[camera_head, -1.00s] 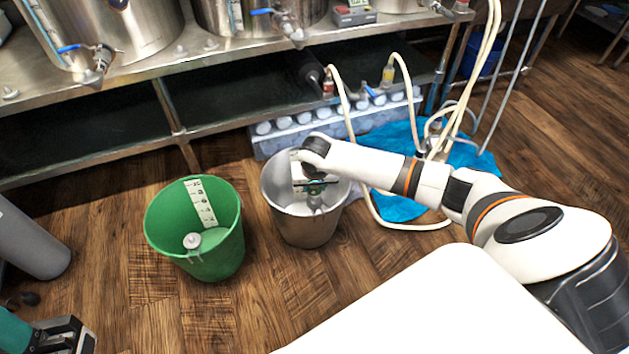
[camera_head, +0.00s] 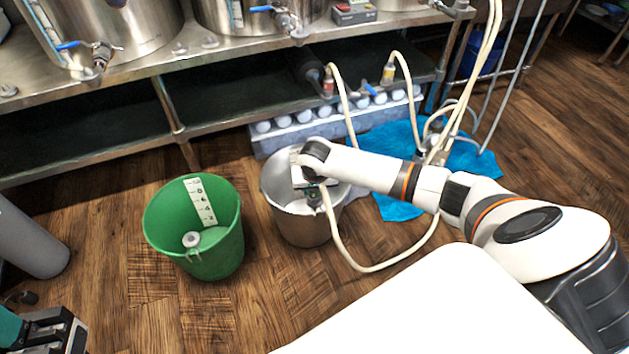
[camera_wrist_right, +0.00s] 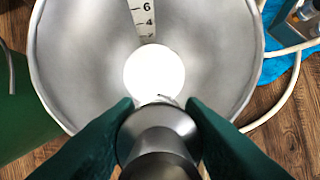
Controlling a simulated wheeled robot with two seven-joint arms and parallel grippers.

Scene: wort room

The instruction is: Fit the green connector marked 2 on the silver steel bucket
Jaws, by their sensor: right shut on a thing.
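The silver steel bucket (camera_head: 302,229) stands on the floor. My right gripper (camera_head: 314,191) reaches down at its near rim. In the right wrist view, its dark green fingers (camera_wrist_right: 160,106) are shut on a grey round metal fitting (camera_wrist_right: 158,140) with a wide collar. The bucket's inner wall (camera_wrist_right: 85,60) lies beyond. No green body or mark 2 can be made out, so I cannot tell whether this fitting is the connector or part of the bucket. My left gripper (camera_head: 66,335) is partly visible at the bottom left, and its opening is unclear.
A green bucket (camera_head: 165,228) stands left of the steel one. A pale hose (camera_head: 364,268) loops from near the right gripper across the floor. Red (camera_head: 328,85) and yellow (camera_head: 388,74) connectors hang near the shelf. A blue cloth (camera_head: 398,208) lies right.

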